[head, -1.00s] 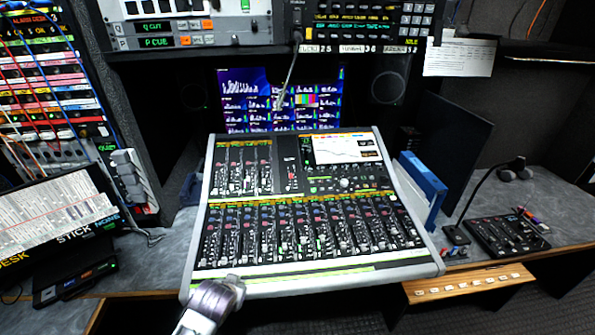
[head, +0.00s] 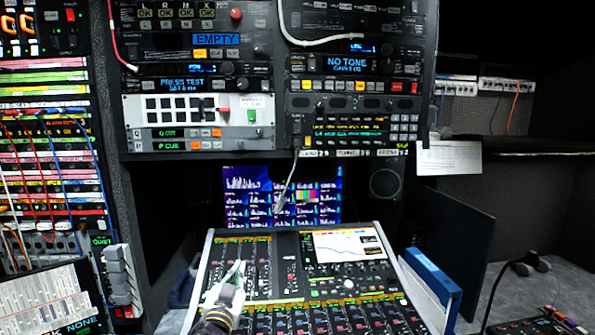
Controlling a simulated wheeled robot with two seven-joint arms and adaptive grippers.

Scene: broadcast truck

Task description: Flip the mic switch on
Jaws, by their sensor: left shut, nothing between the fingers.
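My left gripper (head: 236,272) is shut and empty. It points up and away over the upper left part of the mixing console (head: 207,262), in front of that part's rows of controls. The picture does not show whether it touches the console. A gooseneck microphone (head: 287,184) hangs from a small dark box (head: 297,134) on the rack above the console, in front of the screen. No switch is clearly readable as the mic switch, and its position cannot be told. My right gripper is out of view.
Rack panels (head: 195,110) with buttons and displays fill the space above the console. A screen (head: 320,205) stands behind it. A patch bay (head: 40,150) with cables is at left. A blue binder (head: 432,275) and a dark panel (head: 457,240) stand at right.

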